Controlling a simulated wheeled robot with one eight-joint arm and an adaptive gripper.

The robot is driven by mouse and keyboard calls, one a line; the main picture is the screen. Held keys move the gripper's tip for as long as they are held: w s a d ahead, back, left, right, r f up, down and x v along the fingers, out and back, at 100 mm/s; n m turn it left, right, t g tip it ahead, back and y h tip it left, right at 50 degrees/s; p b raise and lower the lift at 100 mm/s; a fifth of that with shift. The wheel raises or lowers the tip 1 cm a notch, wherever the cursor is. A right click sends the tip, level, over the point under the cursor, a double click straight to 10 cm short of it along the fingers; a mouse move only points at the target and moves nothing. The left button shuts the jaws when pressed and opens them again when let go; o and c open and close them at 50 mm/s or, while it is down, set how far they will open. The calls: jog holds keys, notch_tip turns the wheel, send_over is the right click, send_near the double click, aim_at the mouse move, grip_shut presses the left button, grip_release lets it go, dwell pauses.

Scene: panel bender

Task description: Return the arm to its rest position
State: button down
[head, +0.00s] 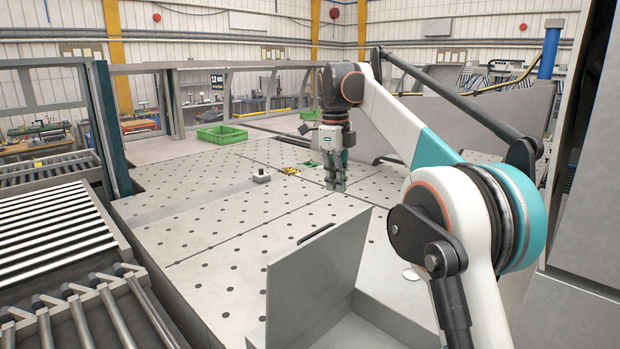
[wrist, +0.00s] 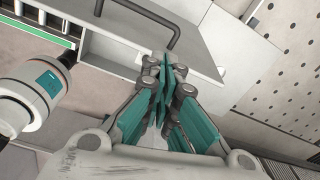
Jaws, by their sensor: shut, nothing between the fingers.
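My white and teal arm reaches from the lower right up and over to the gripper. A grey upright panel with a dark handle (head: 316,233) stands nearer the camera, below the gripper in the picture. The wrist view shows the dark handle (wrist: 172,30) just beyond the fingertips; I cannot tell the gap.
Roller conveyors (head: 55,235) run along the left. A grey machine cabinet (head: 572,310) closes off the right. Most of the tabletop is bare.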

jog(key=s+d+f+n+t+b, duration=0.2)
jog(key=s+d+f+n+b, duration=0.2)
jog(key=s+f+n+b, duration=0.5)
jog(key=s+d+f+n+t+b, duration=0.2)
jog(key=s+d+f+n+b, duration=0.3)
jog(key=s, duration=0.7)
jog(key=s+d+f+n+t+b, duration=0.1)
jog(key=s+f+n+b, duration=0.2)
jog(key=s+f, duration=0.3)
jog(key=s+d+f+n+t+b, duration=0.1)
jog(key=s+f+n+b, duration=0.3)
jog(key=f, duration=0.9)
jog(key=s+d+f+n+t+b, duration=0.1)
jog(key=s+f+n+b, duration=0.2)
jog(key=s+f+b, duration=0.3)
jog(key=s+f, duration=0.4)
jog(key=shift+f, duration=0.25)
